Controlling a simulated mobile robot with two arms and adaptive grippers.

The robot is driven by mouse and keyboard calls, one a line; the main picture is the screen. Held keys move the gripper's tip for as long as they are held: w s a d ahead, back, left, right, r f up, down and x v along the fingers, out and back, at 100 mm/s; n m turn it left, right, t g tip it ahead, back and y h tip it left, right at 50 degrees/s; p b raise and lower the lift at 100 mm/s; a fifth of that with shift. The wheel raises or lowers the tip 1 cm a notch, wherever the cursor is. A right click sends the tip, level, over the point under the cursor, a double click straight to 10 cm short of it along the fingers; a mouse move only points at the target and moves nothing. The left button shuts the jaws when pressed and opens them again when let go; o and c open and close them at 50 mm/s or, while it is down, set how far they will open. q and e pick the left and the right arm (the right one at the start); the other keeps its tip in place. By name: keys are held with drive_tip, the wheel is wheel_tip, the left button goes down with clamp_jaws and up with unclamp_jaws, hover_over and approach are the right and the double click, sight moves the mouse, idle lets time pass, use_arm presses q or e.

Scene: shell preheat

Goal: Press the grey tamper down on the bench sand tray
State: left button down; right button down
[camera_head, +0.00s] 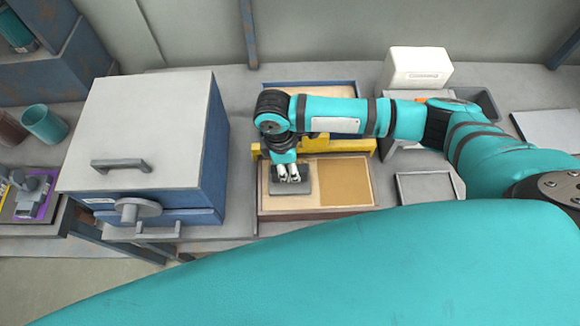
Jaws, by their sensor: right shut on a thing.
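The sand tray (347,206) is a shallow wooden-rimmed box on the bench, with darker sand in its right part and paler sand around its left part. My right gripper (288,180) points down over the left part of the tray. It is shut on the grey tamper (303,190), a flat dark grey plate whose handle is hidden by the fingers. The tamper is over or on the pale sand; I cannot tell whether it touches. My left gripper is out of view.
A yellow bar (358,145) stands along the tray's back edge. A blue furnace box (215,150) with a grey top stands close on the left. A white box (417,67) is at the back right. An empty grey tray (428,188) lies right of the sand tray.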

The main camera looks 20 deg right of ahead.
drive_tip(key=shift+f, duration=0.45)
idle(0.4)
drive_tip(key=shift+s+f, duration=0.1)
drive_tip(key=shift+f, duration=0.05)
idle(2.1)
drive_tip(key=shift+p, duration=0.35)
wheel_tip(320, 180, up, 7)
drive_tip(key=p, duration=0.8)
drive_tip(key=shift+r, duration=0.2)
drive_tip(key=shift+f, duration=0.2)
